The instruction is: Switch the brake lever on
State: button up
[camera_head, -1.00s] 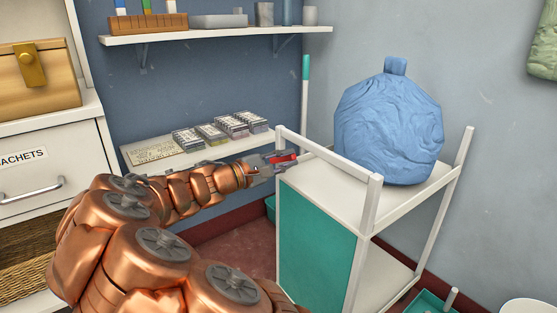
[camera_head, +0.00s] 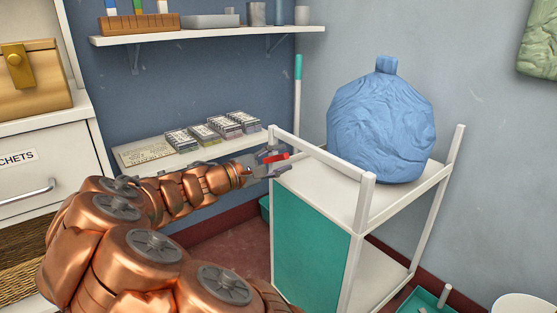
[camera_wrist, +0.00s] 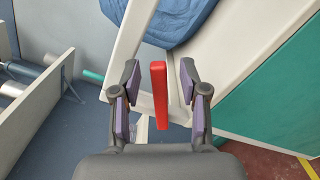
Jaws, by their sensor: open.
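The brake lever appears as a short red bar (camera_head: 278,157) at the left end of the white trolley (camera_head: 319,156), near its corner post. In the wrist view the red lever (camera_wrist: 159,92) stands lengthwise between my two fingers, with a visible gap on each side. My gripper (camera_head: 268,160) is open around it in the head view, and open in the wrist view (camera_wrist: 159,76) too. Neither finger visibly touches the lever. Where the lever joins the trolley is not clear.
A blue bag (camera_head: 382,125) sits on the trolley top, and a teal panel (camera_head: 310,235) closes its side. A low shelf (camera_head: 147,154) with several small boxes lies just behind my arm. A drawer cabinet (camera_head: 35,185) stands left. Open floor shows between the cabinet and trolley.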

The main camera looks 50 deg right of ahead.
jog(key=v, duration=1.2)
dwell(0.4)
jog(key=s+a+r+m+y+p, duration=0.4)
jog(key=s+r+y+p, duration=0.65)
jog(key=p, duration=0.95)
jog(key=s+a+r+t+y+p, duration=0.1)
jog(key=s+a+r+y+p, duration=0.1)
jog(key=a+r+p, duration=0.4)
jog(key=s+a+r+n+t+y+p, duration=0.1)
jog(key=s+a+r+y+p, duration=0.1)
jog(key=s+a+r+p, duration=0.3)
jog(key=s+a+r+t+y+p, duration=0.1)
jog(key=s+a+r+y+p, duration=0.2)
jog(key=a+r+p, duration=0.4)
jog(key=shift+s+a+r+p, duration=0.3)
jog(key=shift+a+p, duration=1.7)
jog(key=shift+p, duration=1.5)
jog(key=shift+f, duration=0.1)
